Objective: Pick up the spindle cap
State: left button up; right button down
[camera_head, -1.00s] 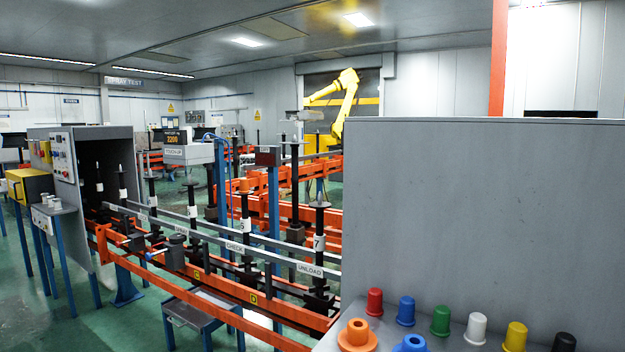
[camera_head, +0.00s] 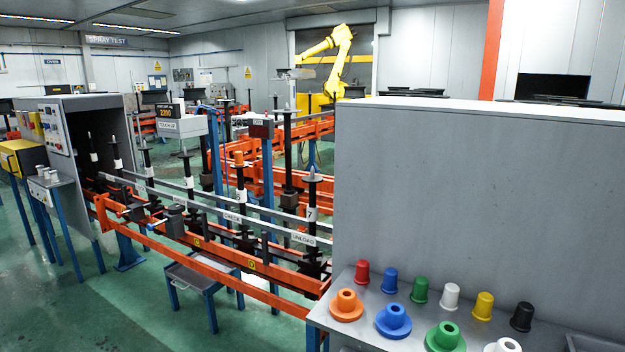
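Small coloured caps stand in a row on a grey shelf (camera_head: 372,336) at the lower right: red (camera_head: 362,273), blue (camera_head: 390,285), green (camera_head: 419,291), white (camera_head: 450,297), yellow (camera_head: 483,306) and black (camera_head: 522,317). In front of them sit wide-flanged pieces in orange (camera_head: 346,307), blue (camera_head: 393,321), green (camera_head: 445,338) and white (camera_head: 503,346), the last cut off by the frame edge. An orange cap (camera_head: 239,158) tops one upright spindle on the line. I cannot tell which of these is the spindle cap. Neither of my grippers is in view.
A tall grey cabinet (camera_head: 450,190) rises behind the shelf. An orange-railed conveyor (camera_head: 215,270) with black spindles runs across the left and middle. A low cart (camera_head: 200,278) stands before it. A yellow robot arm (camera_head: 340,60) is at the back. Green floor (camera_head: 110,320) is clear at lower left.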

aim_at(482, 310)
jog(key=i+j+z, duration=0.15)
jog(key=i, duration=0.25)
jog(key=i+j+z, duration=0.15)
jog(key=i, duration=0.3)
jog(key=i+j+z, duration=0.15)
jog(key=i+j, duration=0.15)
jog(key=i, duration=0.1)
